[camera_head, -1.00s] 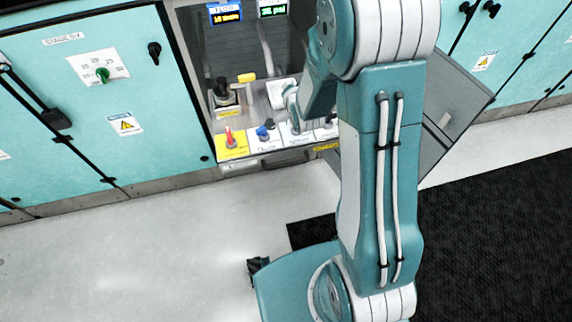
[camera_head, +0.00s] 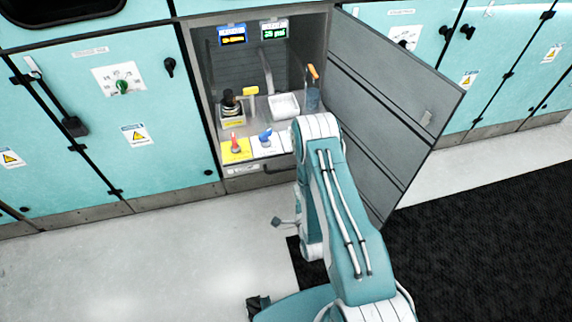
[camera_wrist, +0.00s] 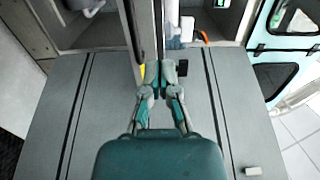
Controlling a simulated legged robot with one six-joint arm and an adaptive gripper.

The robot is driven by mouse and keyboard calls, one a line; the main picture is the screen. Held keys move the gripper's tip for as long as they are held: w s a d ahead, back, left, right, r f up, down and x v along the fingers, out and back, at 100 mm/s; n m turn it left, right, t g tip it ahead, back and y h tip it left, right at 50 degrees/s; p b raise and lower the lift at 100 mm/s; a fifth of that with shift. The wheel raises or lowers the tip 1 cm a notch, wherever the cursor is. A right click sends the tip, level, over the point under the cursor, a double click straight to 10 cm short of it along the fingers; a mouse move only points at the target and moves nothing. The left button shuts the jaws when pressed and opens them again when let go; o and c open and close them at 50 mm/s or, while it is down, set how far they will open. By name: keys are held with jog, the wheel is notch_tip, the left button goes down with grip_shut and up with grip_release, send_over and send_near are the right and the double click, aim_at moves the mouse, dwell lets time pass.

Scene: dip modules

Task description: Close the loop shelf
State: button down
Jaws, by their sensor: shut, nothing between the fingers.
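The open cabinet bay (camera_head: 230,175) holds a pale shelf panel (camera_head: 262,148) with a red knob on a yellow plate and a blue knob on a white plate. No label that I can read says which part is the loop shelf. The bay's grey door (camera_head: 385,90) stands swung open to the right. My gripper (camera_wrist: 160,70) is shut and empty in the wrist view, in front of grey grooved panel surfaces (camera_wrist: 60,120). Whether it touches them I cannot tell. In the head view my arm covers the panel's right end.
Inside the bay are a black knob (camera_head: 229,98), a yellow handle (camera_head: 250,91), a white tray (camera_head: 284,106) and an orange-topped handle (camera_head: 313,80). Closed teal cabinets (camera_head: 110,120) stand on both sides. The pale floor (camera_head: 130,260) at the left is clear; a black mat (camera_head: 480,230) lies right.

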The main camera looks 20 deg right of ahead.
aim_at(285, 154)
jog(key=w, duration=1.4)
jog(key=shift+d, duration=0.1)
jog(key=shift+w, duration=0.15)
